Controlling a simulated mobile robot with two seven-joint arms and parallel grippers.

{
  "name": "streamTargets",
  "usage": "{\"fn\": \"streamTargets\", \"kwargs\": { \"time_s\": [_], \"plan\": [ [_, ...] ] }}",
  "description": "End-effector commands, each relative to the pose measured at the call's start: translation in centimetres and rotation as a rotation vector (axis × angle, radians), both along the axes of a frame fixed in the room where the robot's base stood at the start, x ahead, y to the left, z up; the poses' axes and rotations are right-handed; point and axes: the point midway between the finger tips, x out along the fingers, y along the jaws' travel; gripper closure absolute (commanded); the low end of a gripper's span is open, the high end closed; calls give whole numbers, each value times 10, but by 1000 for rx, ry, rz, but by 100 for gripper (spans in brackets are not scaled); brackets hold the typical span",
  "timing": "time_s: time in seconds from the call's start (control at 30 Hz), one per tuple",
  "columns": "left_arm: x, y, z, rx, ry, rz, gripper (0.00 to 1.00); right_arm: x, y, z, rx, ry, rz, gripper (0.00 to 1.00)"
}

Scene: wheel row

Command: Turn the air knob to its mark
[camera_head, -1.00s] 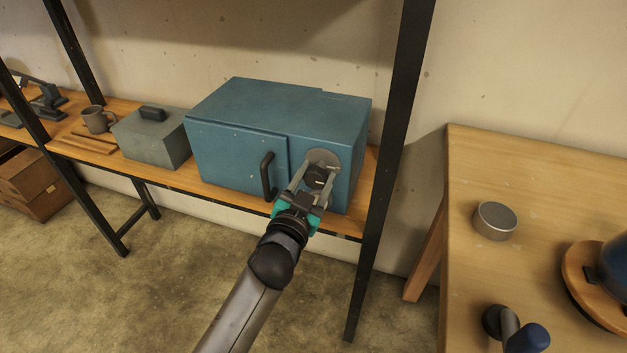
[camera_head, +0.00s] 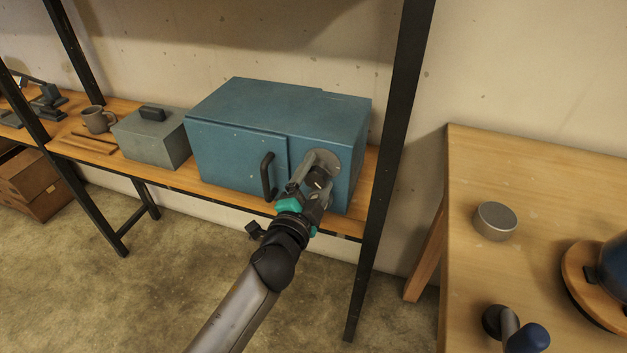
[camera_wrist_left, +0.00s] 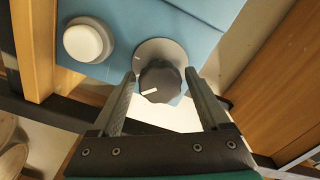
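The air knob is dark and round with a white line, and sits on a grey disc on the front of a blue cabinet (camera_head: 240,150). In the left wrist view the knob (camera_wrist_left: 160,82) shows its white line pointing to the lower left, and the disc (camera_wrist_left: 160,48) bears a small tick at its upper left. My left gripper (camera_head: 310,170) is at the knob; in the wrist view its fingers (camera_wrist_left: 160,74) stand on either side of it, with what look like narrow gaps. It is open. In the head view the gripper partly hides the knob. My right gripper is out of view.
A black door handle (camera_head: 267,176) stands out left of the gripper. A white round button (camera_wrist_left: 88,40) is near the knob. A black shelf post (camera_head: 385,170) rises to the right. A grey box (camera_head: 150,140) stands left; a wooden table (camera_head: 560,170) stands right.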

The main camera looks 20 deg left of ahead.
Motion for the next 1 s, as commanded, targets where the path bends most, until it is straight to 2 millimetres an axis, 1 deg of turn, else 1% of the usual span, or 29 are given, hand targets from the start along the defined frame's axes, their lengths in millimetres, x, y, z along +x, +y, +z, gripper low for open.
{"fn": "streamTargets", "kwargs": {
  "time_s": [0.2, 0.33, 0.57, 0.67, 1.0],
  "plan": [
    [0, 0, 0, -4, 0, 0, 14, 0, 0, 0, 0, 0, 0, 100],
    [0, 0, 0, -4, 0, 0, 0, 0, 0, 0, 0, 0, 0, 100],
    [-1, 0, 0, -5, 0, 0, 0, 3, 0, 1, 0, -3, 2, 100],
    [-7, 0, -1, -6, 2, 0, 0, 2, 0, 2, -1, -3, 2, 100],
    [-41, 1, 0, -7, 2, 0, 0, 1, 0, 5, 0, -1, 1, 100]
  ]
}}
